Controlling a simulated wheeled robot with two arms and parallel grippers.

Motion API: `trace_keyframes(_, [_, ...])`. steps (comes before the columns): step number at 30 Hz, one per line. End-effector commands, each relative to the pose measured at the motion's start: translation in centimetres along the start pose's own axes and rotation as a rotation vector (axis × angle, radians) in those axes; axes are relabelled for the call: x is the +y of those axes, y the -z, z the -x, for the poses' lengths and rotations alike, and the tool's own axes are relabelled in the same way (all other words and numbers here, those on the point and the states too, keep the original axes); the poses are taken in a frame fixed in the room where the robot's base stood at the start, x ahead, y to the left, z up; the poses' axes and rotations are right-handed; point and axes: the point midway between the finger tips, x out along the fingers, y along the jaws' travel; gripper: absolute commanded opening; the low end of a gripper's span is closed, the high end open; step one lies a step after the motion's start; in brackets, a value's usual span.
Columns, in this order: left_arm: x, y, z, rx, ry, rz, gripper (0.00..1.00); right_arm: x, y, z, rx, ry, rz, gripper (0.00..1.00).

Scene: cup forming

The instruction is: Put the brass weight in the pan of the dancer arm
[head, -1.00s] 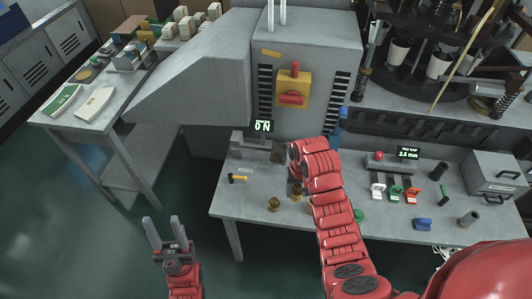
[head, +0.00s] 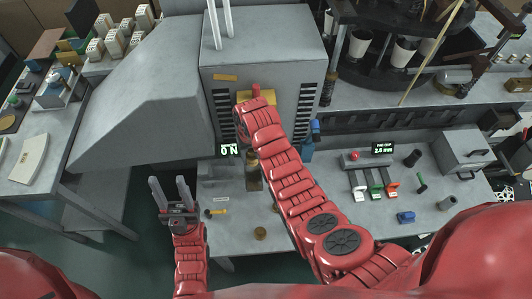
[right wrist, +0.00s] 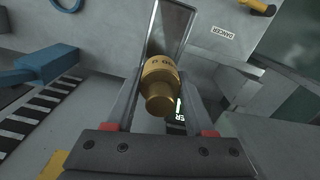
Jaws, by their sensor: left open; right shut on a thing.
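My right gripper (right wrist: 165,100) is shut on a brass weight (right wrist: 160,85), which sits between its fingers in the right wrist view. In the head view the brass weight (head: 252,160) shows just below my right arm's end, over the front of the grey machine; the arm hides most of that gripper. A grey upright part lies behind the weight in the right wrist view; I cannot tell whether it is the dancer arm. A DANCER label (right wrist: 218,32) is near it. The pan cannot be made out clearly. My left gripper (head: 172,190) is open and empty, left of the bench.
Another brass weight (head: 260,233) stands on the bench (head: 350,225). The display (head: 229,150) reads 0 N.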

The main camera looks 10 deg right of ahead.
Motion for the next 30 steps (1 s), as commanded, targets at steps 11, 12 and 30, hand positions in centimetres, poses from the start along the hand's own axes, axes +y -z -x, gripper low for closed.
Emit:
trace_keyframes(11, [0.0, 0.0, 0.0, 0.0, 0.0, 0.0, 0.48, -0.4, 0.1, 0.1, 0.001, 0.0, 0.007, 0.0])
trace_keyframes(12, [0.0, 0.0, 0.0, 0.0, 0.0, 0.0, 0.48, -0.4, 0.1, 0.1, 0.001, 0.0, 0.007, 0.0])
trace_keyframes(30, [0.1, -0.5, 3.1, 0.0, 0.0, 0.0, 0.48, -0.4, 0.0, -3.8, 0.0, 0.0, 0.007, 0.0])
